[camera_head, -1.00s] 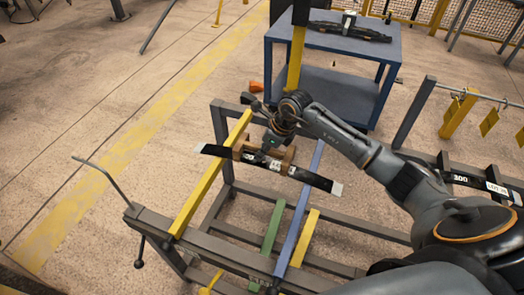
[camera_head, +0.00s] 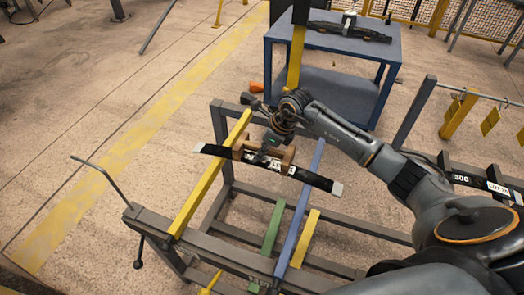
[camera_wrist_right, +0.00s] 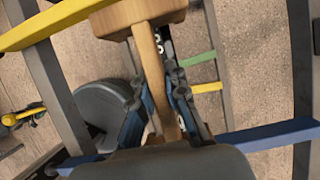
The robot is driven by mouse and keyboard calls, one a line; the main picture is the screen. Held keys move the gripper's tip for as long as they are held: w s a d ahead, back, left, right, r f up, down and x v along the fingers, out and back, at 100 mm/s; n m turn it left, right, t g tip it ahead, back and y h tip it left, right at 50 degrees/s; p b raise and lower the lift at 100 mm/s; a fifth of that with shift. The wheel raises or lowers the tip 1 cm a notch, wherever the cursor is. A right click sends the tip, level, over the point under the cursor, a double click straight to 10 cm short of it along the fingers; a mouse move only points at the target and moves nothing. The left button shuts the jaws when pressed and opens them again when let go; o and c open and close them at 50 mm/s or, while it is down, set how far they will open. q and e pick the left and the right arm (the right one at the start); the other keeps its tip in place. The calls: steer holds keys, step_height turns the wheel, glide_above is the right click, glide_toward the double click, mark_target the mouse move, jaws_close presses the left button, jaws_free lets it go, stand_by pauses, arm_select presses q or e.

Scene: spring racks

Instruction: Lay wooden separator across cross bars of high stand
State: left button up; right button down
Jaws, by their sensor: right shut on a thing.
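The wooden separator (camera_head: 286,158) is a light brown piece with a narrow middle and wide block ends. My right gripper (camera_head: 270,146) is shut on its narrow middle, from above. In the right wrist view the fingers (camera_wrist_right: 163,100) close on both sides of the separator (camera_wrist_right: 138,17). The high stand (camera_head: 217,130) is a grey frame with a yellow cross bar (camera_head: 196,198) and a blue cross bar (camera_head: 299,214). The separator is over the space between these bars, above a black leaf spring; whether it touches the spring is unclear. My left gripper is not in view.
The black leaf spring (camera_head: 322,182) with pale ends crosses over the yellow and blue bars. Green (camera_head: 272,229) and shorter yellow (camera_head: 305,238) bars sit lower. A blue table (camera_head: 335,46) stands behind. Another labelled spring (camera_head: 464,179) lies on a rack at right. Open floor is at left.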

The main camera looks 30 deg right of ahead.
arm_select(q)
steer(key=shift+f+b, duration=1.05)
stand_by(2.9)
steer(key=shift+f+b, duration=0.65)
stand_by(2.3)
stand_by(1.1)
